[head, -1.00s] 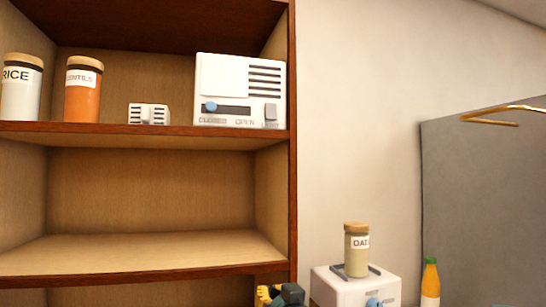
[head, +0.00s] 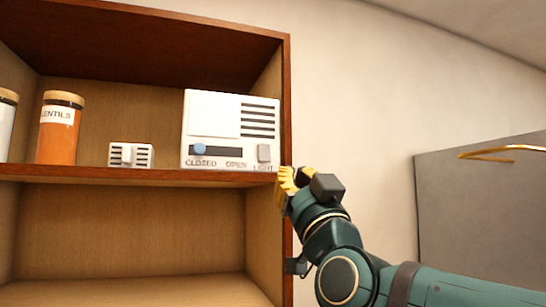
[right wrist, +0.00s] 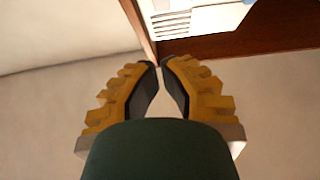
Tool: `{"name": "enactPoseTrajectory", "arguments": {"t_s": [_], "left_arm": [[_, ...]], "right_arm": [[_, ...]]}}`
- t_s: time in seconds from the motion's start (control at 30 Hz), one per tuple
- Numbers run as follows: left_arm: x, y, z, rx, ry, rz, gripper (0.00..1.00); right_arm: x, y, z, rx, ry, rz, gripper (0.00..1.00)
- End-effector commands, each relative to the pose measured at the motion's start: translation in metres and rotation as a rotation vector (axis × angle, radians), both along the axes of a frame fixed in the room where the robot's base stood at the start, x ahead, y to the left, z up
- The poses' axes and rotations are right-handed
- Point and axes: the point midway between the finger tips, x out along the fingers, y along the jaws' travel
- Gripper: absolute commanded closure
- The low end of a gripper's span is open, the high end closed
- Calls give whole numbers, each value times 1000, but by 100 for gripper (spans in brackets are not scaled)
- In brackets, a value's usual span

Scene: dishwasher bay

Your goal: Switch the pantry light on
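A white control box (head: 212,117) stands on the upper shelf, close to the cupboard's right side. A small grey switch (head: 264,153) sits at its lower right above the word LIGHT. My right gripper (head: 283,187) is just below and right of the switch, at the cupboard's front right edge, apart from the switch. In the right wrist view its yellow fingers (right wrist: 161,66) come together at the tips with nothing between them. Part of the white box (right wrist: 195,15) shows at the top of that view. My left gripper is not in view.
A blue slider knob (head: 199,149) is at the CLOSED end on the box. A small vented white block (head: 131,155) and a lentils jar (head: 59,130) stand to the left. The shelf board (head: 130,174) and the cupboard's right post (head: 286,110) are beside the gripper. A grey panel (head: 480,220) is at right.

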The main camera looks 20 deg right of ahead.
Motion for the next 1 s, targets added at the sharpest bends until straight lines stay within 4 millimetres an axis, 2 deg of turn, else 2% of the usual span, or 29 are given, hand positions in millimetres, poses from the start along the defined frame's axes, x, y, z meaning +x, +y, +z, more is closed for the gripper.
{"name": "enactPoseTrajectory", "arguments": {"t_s": [0.5,0.73,1.0], "left_arm": [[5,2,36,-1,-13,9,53],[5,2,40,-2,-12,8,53],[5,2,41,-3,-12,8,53]], "right_arm": [[76,2,61,3,2,1,100],[105,3,54,1,1,0,100],[113,4,52,0,0,0,100]]}}
